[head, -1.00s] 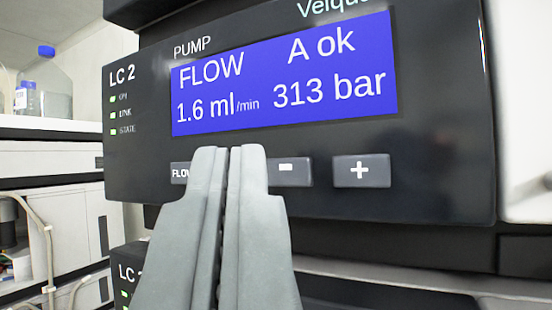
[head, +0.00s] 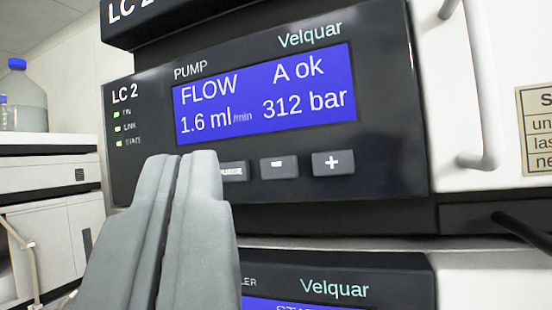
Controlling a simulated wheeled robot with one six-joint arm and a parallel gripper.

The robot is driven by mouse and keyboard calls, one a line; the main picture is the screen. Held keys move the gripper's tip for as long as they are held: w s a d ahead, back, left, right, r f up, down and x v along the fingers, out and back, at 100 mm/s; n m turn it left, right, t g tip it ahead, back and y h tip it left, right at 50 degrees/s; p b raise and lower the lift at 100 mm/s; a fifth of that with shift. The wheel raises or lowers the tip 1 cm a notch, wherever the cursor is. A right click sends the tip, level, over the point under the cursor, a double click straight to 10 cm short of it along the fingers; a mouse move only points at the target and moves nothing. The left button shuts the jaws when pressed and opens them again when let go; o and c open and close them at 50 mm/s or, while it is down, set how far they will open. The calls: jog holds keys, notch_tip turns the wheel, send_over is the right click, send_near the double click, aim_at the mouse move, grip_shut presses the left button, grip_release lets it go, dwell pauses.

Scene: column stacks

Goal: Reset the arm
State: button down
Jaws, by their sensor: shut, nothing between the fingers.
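My gripper (head: 180,160) is shut and empty, with its two grey fingers pressed together. It is in the lower left of the head view, in front of the dark LC 2 pump panel (head: 390,150). The blue display (head: 265,95) reads FLOW, 1.6 ml/min, A ok, 312 bar. The minus button (head: 279,167) and the plus button (head: 333,163) show to the right of the fingers. The flow button (head: 233,172) is partly hidden by them. I cannot tell how far the fingertips are from the panel.
Another Velquar module (head: 390,275) is below, its display partly cut off. A white door with a handle (head: 478,100) and a paper label (head: 537,130) are at the right. A dark cable (head: 520,232) is at lower right. Bottles (head: 22,100) stand on a white unit at left.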

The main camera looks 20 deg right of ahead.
jog(key=s+f+g+y, duration=0.1)
jog(key=s+f+g, duration=0.3)
jog(key=s+f, duration=1.3)
jog(key=s+f+g+y, duration=0.1)
jog(key=s+f+g, duration=0.2)
jog(key=s+f, duration=1.5)
notch_tip(320, 180, down, 6)
jog(key=shift+s+d+f+n+g, duration=0.2)
jog(key=shift+s+d+n+g, duration=0.15)
jog(key=shift+d+n+g, duration=0.05)
dwell(3.8)
